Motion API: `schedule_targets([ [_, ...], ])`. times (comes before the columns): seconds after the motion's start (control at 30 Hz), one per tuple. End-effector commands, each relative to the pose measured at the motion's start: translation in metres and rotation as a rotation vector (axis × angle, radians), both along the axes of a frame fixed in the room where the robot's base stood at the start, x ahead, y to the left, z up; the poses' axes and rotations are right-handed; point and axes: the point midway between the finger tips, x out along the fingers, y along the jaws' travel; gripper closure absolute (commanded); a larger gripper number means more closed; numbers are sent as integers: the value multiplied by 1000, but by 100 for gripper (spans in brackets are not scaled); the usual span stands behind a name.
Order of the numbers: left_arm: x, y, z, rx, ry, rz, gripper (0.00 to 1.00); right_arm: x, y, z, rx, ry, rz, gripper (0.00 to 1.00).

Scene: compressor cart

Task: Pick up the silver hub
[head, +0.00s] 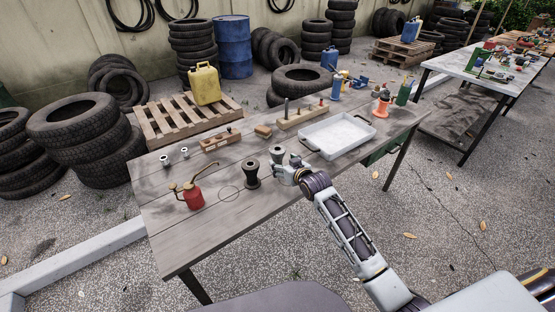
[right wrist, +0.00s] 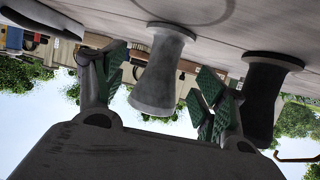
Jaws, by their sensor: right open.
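The silver hub (head: 277,155) is a grey spool-shaped piece standing on the wooden table (head: 185,235), partly hidden behind my right gripper (head: 283,168) in the head view. In the right wrist view, which looks upside down, the silver hub (right wrist: 160,72) shows between the spread green-padded fingers of my right gripper (right wrist: 158,85). The fingers are open, and I cannot tell whether either touches it. A black hub (head: 252,176) stands just left of the gripper, and in the right wrist view (right wrist: 262,95) it is beyond the right-hand finger. My left gripper is not in view.
A red oil can (head: 194,198) stands to the left. A white tray (head: 340,153) lies to the right. Wooden blocks (head: 220,141) (head: 302,117) with small parts are behind. Two small silver pieces (head: 165,160) (head: 184,152) stand at the back left. The table's front left is clear.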

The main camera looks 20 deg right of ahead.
Motion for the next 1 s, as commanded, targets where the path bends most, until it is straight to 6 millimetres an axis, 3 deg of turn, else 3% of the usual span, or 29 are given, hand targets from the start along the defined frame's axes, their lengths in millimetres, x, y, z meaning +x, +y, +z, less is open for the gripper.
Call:
schedule_targets([
  [0.47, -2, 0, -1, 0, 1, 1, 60, 4, 1, -1, 1, 0, 0, 29],
  [1.0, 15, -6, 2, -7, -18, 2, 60, 43, 11, -15, 0, 0, 1, 29],
])
